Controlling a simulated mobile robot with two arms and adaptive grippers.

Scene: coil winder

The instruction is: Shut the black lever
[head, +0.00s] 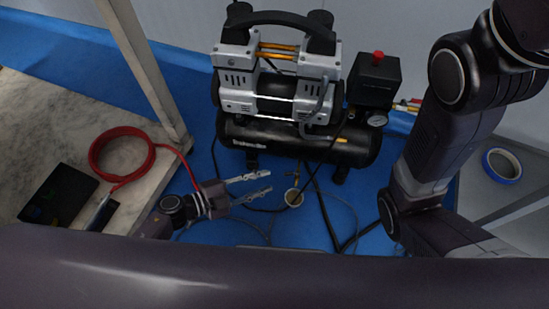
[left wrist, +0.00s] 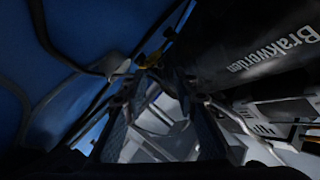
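I cannot make out a black lever for certain in either view. In the left wrist view the open fingers (left wrist: 163,82) point toward a small yellow part (left wrist: 150,57) beside the dark tank (left wrist: 265,45). My right arm (head: 432,140) shows at the right; its gripper is not visible.
A marble-look table (head: 40,110) at left bears a coiled red hose (head: 92,155) and a dark flat pad (head: 58,193). A black box with a red knob (head: 376,78) stands on the compressor. Dark cables run over the blue floor. A blue tape roll (head: 502,166) lies far right.

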